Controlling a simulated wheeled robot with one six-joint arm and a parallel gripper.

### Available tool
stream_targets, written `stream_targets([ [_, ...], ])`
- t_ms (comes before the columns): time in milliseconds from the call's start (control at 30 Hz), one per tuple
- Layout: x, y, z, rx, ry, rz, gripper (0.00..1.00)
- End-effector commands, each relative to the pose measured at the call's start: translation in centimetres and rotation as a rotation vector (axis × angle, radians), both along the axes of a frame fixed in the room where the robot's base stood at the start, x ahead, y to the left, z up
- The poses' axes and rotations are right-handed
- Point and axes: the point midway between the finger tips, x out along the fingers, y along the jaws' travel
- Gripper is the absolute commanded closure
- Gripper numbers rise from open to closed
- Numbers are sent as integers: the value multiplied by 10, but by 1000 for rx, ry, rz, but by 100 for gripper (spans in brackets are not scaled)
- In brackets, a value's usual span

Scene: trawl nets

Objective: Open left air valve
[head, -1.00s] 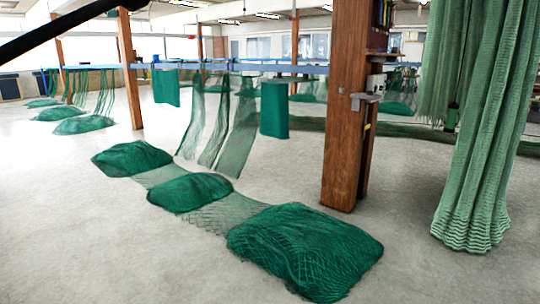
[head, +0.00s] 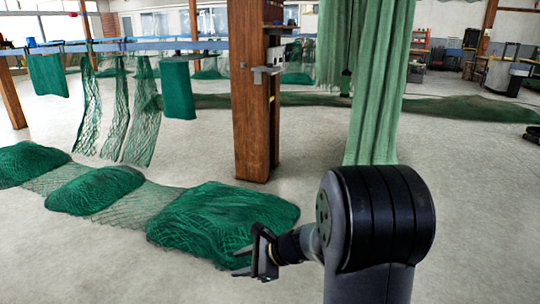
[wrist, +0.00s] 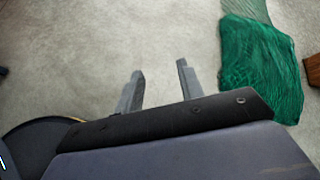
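A wooden post (head: 250,110) stands beyond the net piles in the head view. A small grey metal fitting (head: 266,70) is mounted on its upper part. I cannot tell whether it is the left air valve, and no valve is clear in either view. My gripper (head: 241,263) is at the lower middle of the head view, in front of the nearest green net pile and well apart from the post. In the wrist view my gripper (wrist: 160,70) has its two fingers spread with bare floor between them. It is open and empty.
Green net piles (head: 225,218) lie on the floor at left and middle; one also shows in the wrist view (wrist: 258,70). A pale green net (head: 382,80) hangs right of the post. Bare concrete floor (head: 480,200) lies at right.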

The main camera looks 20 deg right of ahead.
Motion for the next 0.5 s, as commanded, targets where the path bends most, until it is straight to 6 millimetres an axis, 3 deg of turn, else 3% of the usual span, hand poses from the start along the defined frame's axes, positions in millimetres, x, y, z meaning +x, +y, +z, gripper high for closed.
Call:
stream_targets([
  [33, 23, -16, -1, 88, 22, -108, 68],
  [100, 51, -36, 0, 204, 41, -241, 74],
  [200, 79, -62, -1, 338, 59, -386, 82],
  [333, 99, -85, -2, 448, 69, -497, 92],
  [433, 106, -92, -2, 483, 70, -531, 100],
  [500, 107, -93, -1, 490, 70, -538, 100],
])
